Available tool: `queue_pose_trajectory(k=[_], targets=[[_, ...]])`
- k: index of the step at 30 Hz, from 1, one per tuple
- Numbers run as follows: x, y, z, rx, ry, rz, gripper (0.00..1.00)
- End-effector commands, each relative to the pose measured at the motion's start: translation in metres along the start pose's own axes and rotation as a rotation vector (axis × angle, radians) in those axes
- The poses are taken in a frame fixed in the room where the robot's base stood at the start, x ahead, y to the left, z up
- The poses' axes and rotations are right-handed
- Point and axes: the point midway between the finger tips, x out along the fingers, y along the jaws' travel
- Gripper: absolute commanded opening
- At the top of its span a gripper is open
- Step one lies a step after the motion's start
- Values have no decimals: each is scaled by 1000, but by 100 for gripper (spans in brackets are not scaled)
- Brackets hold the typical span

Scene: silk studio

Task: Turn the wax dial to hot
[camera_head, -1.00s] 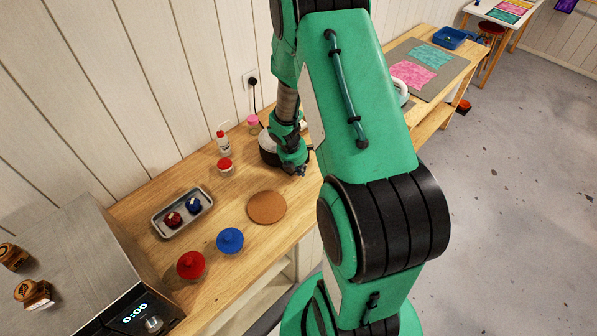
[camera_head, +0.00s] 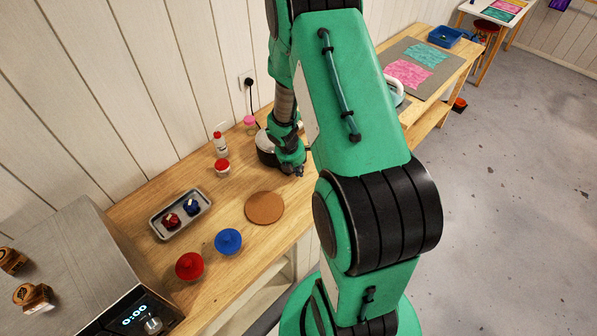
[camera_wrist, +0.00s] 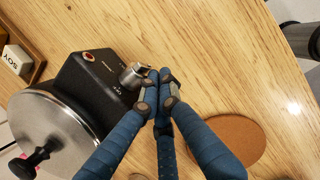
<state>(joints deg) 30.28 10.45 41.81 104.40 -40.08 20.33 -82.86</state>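The wax pot (camera_wrist: 40,115) with a steel lid and black knob stands at left in the wrist view. In the head view the wax pot (camera_head: 265,148) is partly hidden by my arm. My gripper (camera_wrist: 160,74) has its blue fingers drawn together at the tips, with nothing visible between them. The tips are right beside the dial; I cannot tell whether they touch it. In the head view my gripper (camera_head: 298,172) is low by the pot's front. The dial's setting is not readable.
A round cork mat (camera_head: 264,208) lies on the wooden bench, also in the wrist view (camera_wrist: 232,140). A SOY block (camera_wrist: 14,60) is near the pot.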

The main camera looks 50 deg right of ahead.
Motion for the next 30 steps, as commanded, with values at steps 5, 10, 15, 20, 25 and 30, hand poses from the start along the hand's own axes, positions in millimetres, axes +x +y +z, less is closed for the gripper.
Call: queue_pose_trajectory(k=[5,10,15,20,25,30], targets=[[-10,3,4,1,-3,6,0],[-16,4,6,1,-4,8,0],[-17,5,6,1,-4,9,0],[-17,5,6,1,-4,10,0],[-17,6,6,0,-4,11,0],[-23,6,1,-1,-4,11,0]])
